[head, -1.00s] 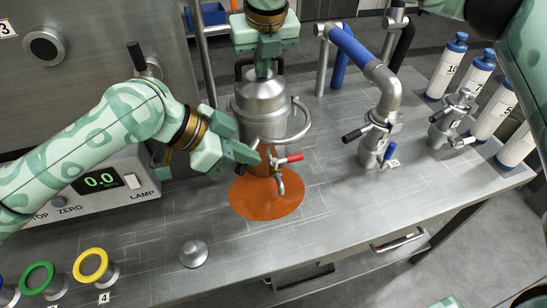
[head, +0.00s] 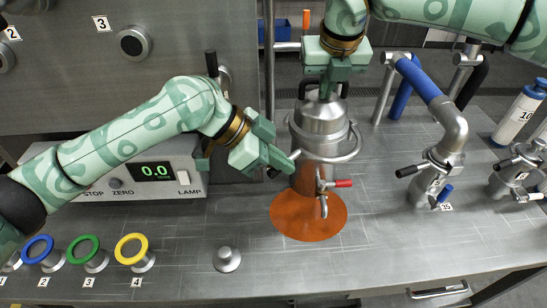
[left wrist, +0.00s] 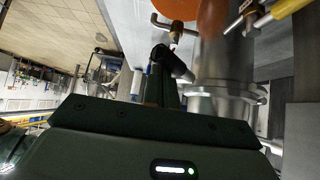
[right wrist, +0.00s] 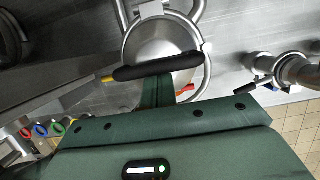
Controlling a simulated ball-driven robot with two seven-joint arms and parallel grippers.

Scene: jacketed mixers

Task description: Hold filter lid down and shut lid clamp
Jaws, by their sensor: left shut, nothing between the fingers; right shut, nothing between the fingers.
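The steel filter (head: 318,145) stands above an orange disc on the bench, its round lid (head: 323,110) on top. The lid's black handle bar also shows in the right wrist view (right wrist: 158,66). My right gripper (head: 324,94) is shut and empty, pointing down at the lid beside the handle; whether it touches is unclear. My left gripper (head: 290,163) is shut and empty at the filter's left side. A black-gripped lever (left wrist: 172,62), apparently the lid clamp, lies at its fingertips in the left wrist view. The fingers partly hide it in the head view.
A red-handled valve (head: 338,184) projects from the filter's front above the orange disc (head: 310,228). A pipe with a blue sleeve (head: 420,80) stands right. A scale box (head: 150,172) and coloured rings (head: 83,249) are left. A metal knob (head: 227,259) stands on the front bench.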

